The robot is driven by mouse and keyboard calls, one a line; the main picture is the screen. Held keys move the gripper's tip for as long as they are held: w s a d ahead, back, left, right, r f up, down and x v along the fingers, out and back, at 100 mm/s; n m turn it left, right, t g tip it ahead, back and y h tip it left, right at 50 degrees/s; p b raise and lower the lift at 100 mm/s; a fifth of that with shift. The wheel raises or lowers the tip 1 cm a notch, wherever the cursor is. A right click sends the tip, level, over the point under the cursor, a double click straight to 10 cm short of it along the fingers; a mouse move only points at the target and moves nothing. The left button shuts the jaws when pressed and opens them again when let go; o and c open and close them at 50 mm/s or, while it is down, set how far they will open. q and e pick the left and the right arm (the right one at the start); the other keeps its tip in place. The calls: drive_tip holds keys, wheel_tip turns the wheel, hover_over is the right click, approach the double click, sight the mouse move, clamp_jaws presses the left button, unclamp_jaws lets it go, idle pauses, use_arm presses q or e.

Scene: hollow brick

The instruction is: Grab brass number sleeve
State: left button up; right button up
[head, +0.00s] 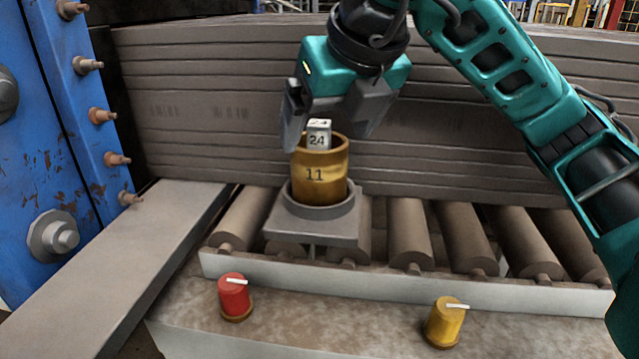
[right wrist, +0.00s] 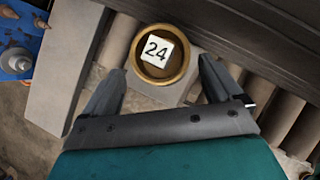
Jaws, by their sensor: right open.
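The brass number sleeve (head: 321,173), a gold cup-like ring marked 11, stands upright in a round grey holder on a square plate (head: 292,232). A light block marked 24 (head: 319,134) shows in its mouth and rises above its rim. My right gripper (head: 325,139) is open above the sleeve, its fingers apart on either side of the block. In the right wrist view the sleeve's rim (right wrist: 188,70) and the block (right wrist: 158,50) lie just ahead of and between the open fingertips (right wrist: 160,80). I cannot tell whether a finger touches the sleeve. My left gripper is not in view.
Grey rollers (head: 408,235) run below and right of the plate. A stack of grey slabs (head: 200,110) stands behind. A red knob (head: 233,294) and a yellow knob (head: 442,325) stand on the front ledge. A blue bolted frame (head: 60,150) is at left.

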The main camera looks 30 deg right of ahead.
sight(320, 156)
drive_tip(key=x, duration=0.6)
drive_tip(key=shift+f, duration=0.3)
drive_tip(key=c, duration=1)
drive_tip(key=shift+d+r, duration=0.1)
drive_tip(key=shift+c, duration=0.6)
drive_tip(key=shift+r, duration=0.1)
